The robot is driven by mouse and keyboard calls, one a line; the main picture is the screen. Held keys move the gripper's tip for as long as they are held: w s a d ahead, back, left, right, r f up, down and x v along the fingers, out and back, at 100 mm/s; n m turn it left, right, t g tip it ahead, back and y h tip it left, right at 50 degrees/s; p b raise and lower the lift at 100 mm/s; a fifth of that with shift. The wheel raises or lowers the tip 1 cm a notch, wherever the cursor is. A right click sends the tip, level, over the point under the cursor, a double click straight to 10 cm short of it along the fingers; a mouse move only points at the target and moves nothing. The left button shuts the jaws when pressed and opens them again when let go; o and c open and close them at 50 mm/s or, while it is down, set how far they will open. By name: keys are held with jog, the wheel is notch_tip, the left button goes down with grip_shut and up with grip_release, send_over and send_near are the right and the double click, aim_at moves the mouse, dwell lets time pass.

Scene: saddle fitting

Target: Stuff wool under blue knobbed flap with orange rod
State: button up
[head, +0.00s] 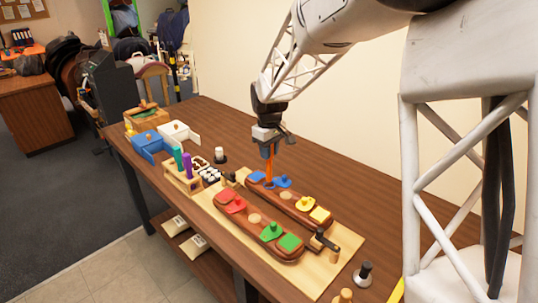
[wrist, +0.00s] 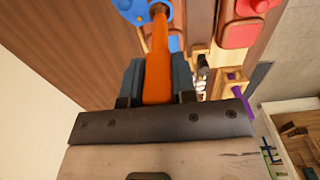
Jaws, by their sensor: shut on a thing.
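My gripper (head: 267,142) is shut on the orange rod (head: 268,165) and holds it pointing down over the far end of the rear brown saddle panel (head: 290,196). In the wrist view the rod (wrist: 157,65) runs between the two fingers, and its brown tip is beside or over a round blue piece (wrist: 130,9). Two blue flaps lie by the rod in the head view, one at its left (head: 257,176) and the knobbed flap (head: 282,181) at its right. Whether the tip touches either is unclear. I cannot make out any wool at the flap.
The front panel carries red flaps (head: 235,206) and green flaps (head: 289,242); yellow flaps (head: 305,203) are on the rear panel. A wooden rack (head: 181,180) with purple and teal tools, a blue box (head: 150,146) and a white box (head: 176,133) stand left. The table's right rear is clear.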

jog(key=shift+r, duration=1.85)
jog(key=shift+w+a, duration=0.1)
